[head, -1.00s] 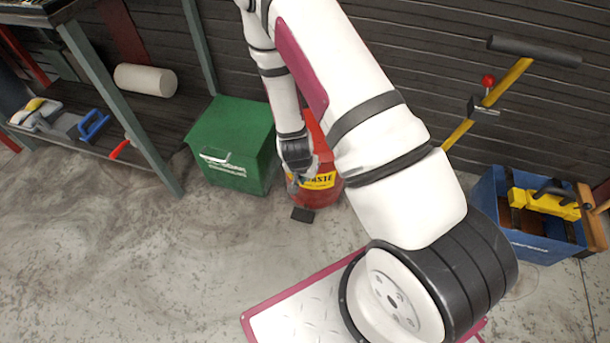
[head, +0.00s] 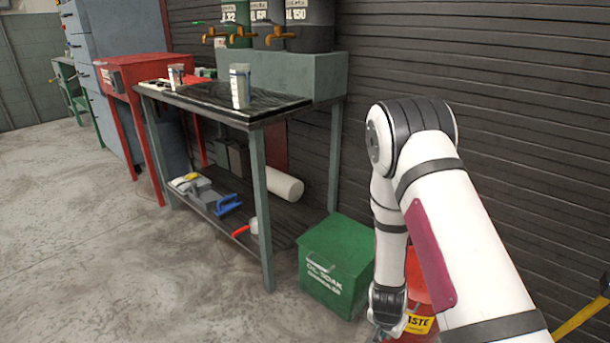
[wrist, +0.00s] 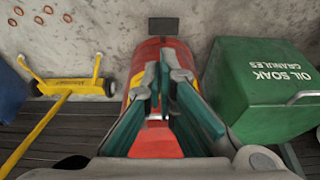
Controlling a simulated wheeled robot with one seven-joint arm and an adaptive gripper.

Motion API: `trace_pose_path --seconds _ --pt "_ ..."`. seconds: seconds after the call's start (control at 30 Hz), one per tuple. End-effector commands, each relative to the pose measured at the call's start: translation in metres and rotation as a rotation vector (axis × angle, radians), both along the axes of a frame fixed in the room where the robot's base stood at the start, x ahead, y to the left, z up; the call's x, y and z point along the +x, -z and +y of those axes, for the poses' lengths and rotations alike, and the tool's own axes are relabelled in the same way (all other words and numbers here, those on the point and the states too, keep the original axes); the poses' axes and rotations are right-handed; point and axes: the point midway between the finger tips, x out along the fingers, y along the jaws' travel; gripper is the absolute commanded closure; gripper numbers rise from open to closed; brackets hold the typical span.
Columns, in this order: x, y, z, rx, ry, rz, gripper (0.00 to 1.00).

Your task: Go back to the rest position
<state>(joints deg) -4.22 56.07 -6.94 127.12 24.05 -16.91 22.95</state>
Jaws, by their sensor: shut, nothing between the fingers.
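My gripper (head: 382,332) hangs low at the bottom edge of the head view, partly cut off by the frame. My white arm folds down to it from a raised elbow. In the wrist view the two fingers of my gripper (wrist: 163,72) are shut with nothing between them. They show in front of a red waste can (wrist: 152,147) with a yellow label. The red can (head: 416,285) is partly hidden behind my arm in the head view. I cannot tell how far the fingertips are from the can.
A green oil soak granules box (head: 335,265) stands left of the red can. A workbench (head: 262,190) with cups and taps stands further left. In the wrist view a yellow wheeled trolley (wrist: 68,86) lies left of the can. The floor (head: 120,270) at left is open.

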Motion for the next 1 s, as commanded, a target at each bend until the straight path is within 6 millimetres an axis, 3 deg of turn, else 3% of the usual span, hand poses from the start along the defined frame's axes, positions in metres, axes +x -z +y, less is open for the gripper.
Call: trace_pose_path --seconds 0.23,0.47,0.77,1.0 --pt "0.013 -0.079 0.029 0.095 -0.078 0.012 1.00" --pt "-0.002 -0.171 0.057 0.181 -0.199 0.043 1.00" --pt "-0.057 -0.279 0.079 0.236 -0.380 0.088 1.00" --pt "-0.124 -0.347 0.084 0.234 -0.521 0.132 1.00"
